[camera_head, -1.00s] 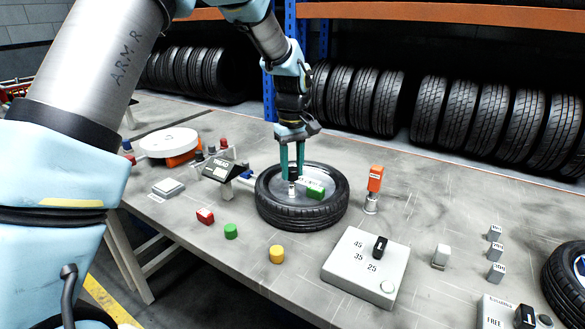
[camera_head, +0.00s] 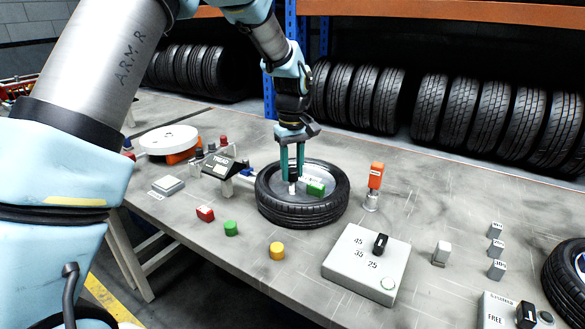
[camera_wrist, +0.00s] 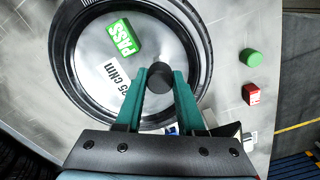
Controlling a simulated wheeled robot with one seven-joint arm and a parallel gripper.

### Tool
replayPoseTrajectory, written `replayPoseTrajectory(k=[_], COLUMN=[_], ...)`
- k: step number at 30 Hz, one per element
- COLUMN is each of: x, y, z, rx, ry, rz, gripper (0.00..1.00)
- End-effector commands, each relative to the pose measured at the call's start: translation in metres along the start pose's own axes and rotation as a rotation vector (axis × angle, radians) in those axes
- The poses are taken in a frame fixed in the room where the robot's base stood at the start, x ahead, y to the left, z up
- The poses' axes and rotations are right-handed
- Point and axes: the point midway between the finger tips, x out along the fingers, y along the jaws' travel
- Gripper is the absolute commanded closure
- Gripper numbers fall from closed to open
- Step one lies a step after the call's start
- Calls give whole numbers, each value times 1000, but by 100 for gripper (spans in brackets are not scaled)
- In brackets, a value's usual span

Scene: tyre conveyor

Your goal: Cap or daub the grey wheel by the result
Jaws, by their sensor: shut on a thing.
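The grey wheel (camera_head: 275,192), a grey disc inside a black tyre, lies flat on the workbench. A green block marked PASS (camera_head: 316,188) lies on its disc; it also shows in the wrist view (camera_wrist: 122,39). A white label reading "25 CNm" (camera_wrist: 117,80) is on the disc beside it. My gripper (camera_head: 293,174) points down over the left part of the disc. Its green fingers are shut on a small black round piece (camera_wrist: 160,78), seen between the fingertips. A pale upright stem (camera_head: 292,188) shows just below; whether the piece touches it is unclear.
A red block (camera_head: 205,214), a green cylinder (camera_head: 231,228) and a yellow cylinder (camera_head: 277,251) stand in front of the wheel. A black display (camera_head: 218,165) is left, an orange-topped tool (camera_head: 376,177) right. A dial box (camera_head: 350,265) is front right. Bare bench lies between.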

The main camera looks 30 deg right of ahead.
Motion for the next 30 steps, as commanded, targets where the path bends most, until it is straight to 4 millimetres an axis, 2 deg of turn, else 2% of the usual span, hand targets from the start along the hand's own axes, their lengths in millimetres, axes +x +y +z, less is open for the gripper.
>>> replayPoseTrajectory(k=[28, 29, 30], x=[24, 24, 23], y=[0, 0, 0], z=[0, 0, 0], rx=[0, 0, 0], ry=[0, 0, 0], rz=[0, 0, 0], gripper=[100, 61, 56])
